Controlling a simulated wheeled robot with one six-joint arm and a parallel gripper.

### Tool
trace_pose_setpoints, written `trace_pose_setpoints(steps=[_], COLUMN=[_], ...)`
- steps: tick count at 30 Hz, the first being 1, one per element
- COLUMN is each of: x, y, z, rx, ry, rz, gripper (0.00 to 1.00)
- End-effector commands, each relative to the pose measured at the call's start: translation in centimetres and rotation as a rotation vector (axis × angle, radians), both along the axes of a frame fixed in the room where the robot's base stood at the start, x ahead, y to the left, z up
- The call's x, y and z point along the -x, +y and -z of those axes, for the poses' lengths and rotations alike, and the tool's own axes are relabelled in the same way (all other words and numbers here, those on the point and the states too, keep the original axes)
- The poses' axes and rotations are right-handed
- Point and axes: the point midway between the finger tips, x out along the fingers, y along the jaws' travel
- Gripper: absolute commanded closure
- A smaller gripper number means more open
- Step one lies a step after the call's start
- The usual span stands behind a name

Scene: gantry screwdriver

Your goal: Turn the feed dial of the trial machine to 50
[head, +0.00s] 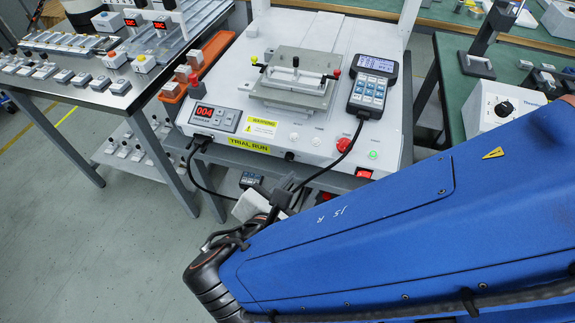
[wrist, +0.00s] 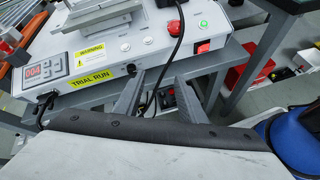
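The trial machine (head: 225,125) is a white bench unit with a yellow TRIAL RUN label; it also shows in the wrist view (wrist: 110,64). Its red display (head: 204,112) seems to read 004. A small black round part (head: 289,155) sits low on its front edge, and in the wrist view (wrist: 131,69) it is just beyond the left finger; I see no scale on it. I cannot tell whether it is the feed dial. My gripper (wrist: 161,72) is open and empty, its two fingers apart, pointing toward the front edge. In the head view my arm partly hides it.
A black cable (head: 343,168) crosses the front right of the machine, near a red button (head: 343,144) and a red switch (head: 363,173). A handheld keypad (head: 373,84) lies on top. Another white box with a black dial (head: 504,108) stands at right. Floor at left is clear.

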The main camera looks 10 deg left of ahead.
Motion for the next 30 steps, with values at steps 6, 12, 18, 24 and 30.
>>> trace_pose_setpoints(steps=[6,12,18,24,30], x=[4.2,5.9,5.2,2.9,0.3], y=[3.6,4.9,5.1,5.0,5.0], z=[0.0,0.0,0.3,1.3,2.3], rx=[0.075,0.100,0.103,0.104,0.103], ry=[-0.080,-0.115,-0.121,-0.119,-0.118], rz=[-0.180,-0.251,-0.256,-0.253,-0.253], gripper=[0.63,0.63,0.63,0.63,0.63])
